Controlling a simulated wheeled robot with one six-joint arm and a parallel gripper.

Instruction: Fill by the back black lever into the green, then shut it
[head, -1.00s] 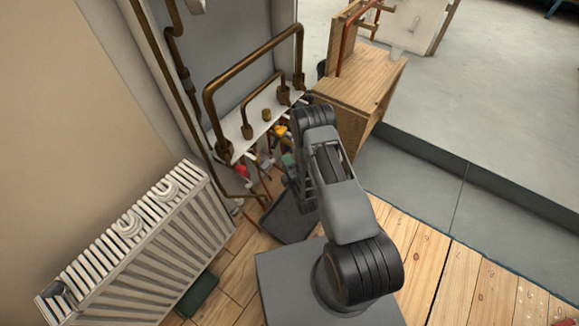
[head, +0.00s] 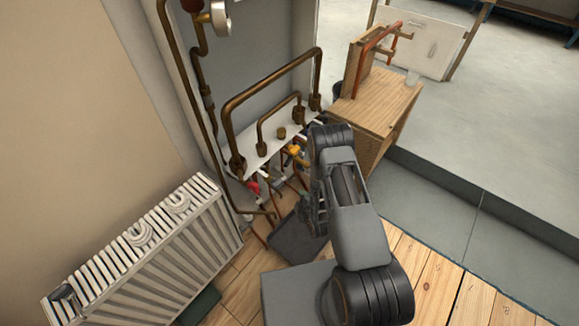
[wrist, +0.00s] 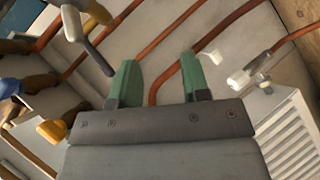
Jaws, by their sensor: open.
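In the head view my gripper is largely hidden by my arm, near the valves under the white shelf. A round white gauge (head: 221,17) is cut by the top edge of the head view; its needle and any green band are too small to read.
A yellow handle (head: 294,151) and a red handle (head: 253,188) sit under the white shelf (head: 262,150). The wrist view shows an orange handle (wrist: 51,132), a blue handle (wrist: 9,87) and a white valve (wrist: 250,76). A radiator (head: 150,250) stands left; a wooden box (head: 375,105) stands right.

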